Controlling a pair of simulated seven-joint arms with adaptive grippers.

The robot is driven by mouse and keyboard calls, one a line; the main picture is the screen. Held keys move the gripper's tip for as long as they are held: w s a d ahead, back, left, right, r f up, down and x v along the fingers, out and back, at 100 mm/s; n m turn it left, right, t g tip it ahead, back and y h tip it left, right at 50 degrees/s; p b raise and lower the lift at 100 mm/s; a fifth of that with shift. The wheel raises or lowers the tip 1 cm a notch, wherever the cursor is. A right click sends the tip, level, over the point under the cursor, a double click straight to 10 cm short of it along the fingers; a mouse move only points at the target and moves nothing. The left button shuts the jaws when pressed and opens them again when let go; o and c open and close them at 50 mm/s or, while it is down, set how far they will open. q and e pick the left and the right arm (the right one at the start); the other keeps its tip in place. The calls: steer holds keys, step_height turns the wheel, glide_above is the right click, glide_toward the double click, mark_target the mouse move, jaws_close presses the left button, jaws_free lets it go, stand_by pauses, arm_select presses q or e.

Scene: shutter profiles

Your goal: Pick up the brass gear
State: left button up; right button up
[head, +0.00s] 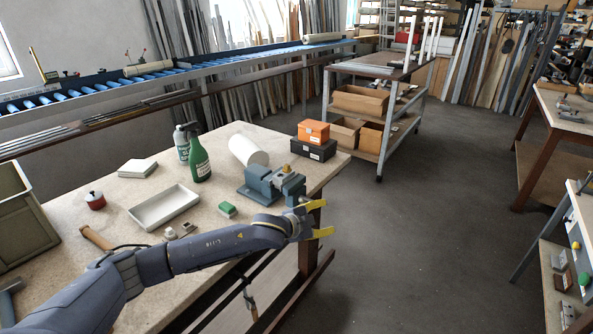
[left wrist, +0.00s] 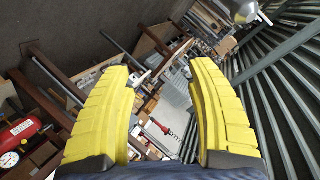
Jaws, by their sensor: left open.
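A small brass-coloured piece (head: 286,168) shows on top of the blue-grey bench vise (head: 262,186) at the workbench's right end. It may be the brass gear, but it is too small to make out teeth. My left gripper (head: 322,218) has yellow fingers and is open and empty. It is out past the bench's right edge, in front and to the right of the vise, apart from the brass piece. In the left wrist view both fingers (left wrist: 162,70) stand wide apart with nothing between them; no gear is recognisable there. My right gripper is not in view.
The bench (head: 115,222) also holds a white tray (head: 165,208), a green spray bottle (head: 199,160), a white roll (head: 247,150), a green block (head: 227,210) and an orange box (head: 313,131) on a black one. Open floor (head: 420,240) lies to the right.

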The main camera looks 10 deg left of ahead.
mark_target(285, 166)
arm_select(q)
steer(key=a+r+n+t, duration=0.2)
steer(key=a+r+n, duration=0.35)
steer(key=a, duration=0.55)
steer(key=a+r+n+t, duration=0.1)
steer(key=a+r+n, duration=0.4)
steer(key=a, duration=0.6)
steer(key=shift+n+y, duration=0.55)
steer(key=shift+y, duration=0.05)
steer(key=x, duration=1.7)
steer(key=shift+w+a, duration=0.2)
steer(key=shift+w, duration=0.35)
steer(key=shift+c, duration=0.5)
jaws_close()
